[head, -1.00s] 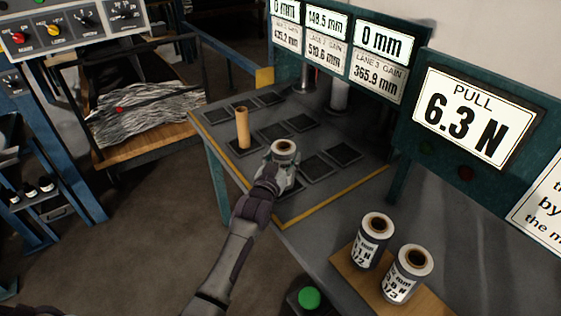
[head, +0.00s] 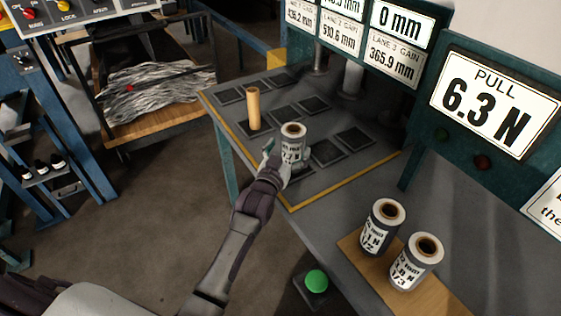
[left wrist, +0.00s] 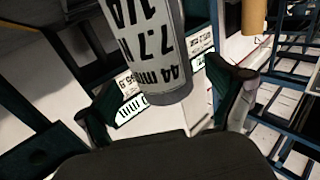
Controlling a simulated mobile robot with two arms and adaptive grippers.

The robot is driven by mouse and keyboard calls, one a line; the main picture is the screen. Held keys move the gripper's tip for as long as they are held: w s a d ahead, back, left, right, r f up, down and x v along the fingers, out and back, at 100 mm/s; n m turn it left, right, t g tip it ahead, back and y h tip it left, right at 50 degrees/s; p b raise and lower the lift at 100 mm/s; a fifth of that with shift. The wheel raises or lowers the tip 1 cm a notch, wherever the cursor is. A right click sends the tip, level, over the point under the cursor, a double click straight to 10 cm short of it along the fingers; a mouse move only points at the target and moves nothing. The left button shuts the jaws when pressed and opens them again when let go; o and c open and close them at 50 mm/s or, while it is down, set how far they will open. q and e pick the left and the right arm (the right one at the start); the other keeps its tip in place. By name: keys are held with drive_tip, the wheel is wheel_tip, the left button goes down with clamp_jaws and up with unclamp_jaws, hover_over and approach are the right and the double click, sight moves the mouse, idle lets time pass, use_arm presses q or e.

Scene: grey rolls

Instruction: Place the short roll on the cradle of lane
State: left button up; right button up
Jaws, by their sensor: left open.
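A grey roll with a white label (head: 293,146) stands upright among the dark pads near the table's front edge. My left gripper (head: 279,158) is open just on the near side of this roll. In the left wrist view the same labelled roll (left wrist: 150,50) shows between and beyond the spread fingers (left wrist: 165,105), and I cannot tell whether they touch it. Two more labelled grey rolls (head: 382,228) (head: 415,262) stand on a wooden board at the right. I cannot tell for sure which one is the short roll, or pick out the cradle. My right gripper is not in view.
A tan cardboard tube (head: 253,110) stands upright on the table, left of the labelled roll. Dark square pads (head: 282,119) lie in rows. A green button (head: 316,281) is at the near edge. Display panels (head: 402,30) and a pull gauge (head: 495,98) rise behind.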

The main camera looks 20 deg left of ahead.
use_arm(q)
drive_tip(key=s, duration=0.8)
drive_tip(key=shift+s+a, duration=0.15)
drive_tip(key=shift+s, duration=0.05)
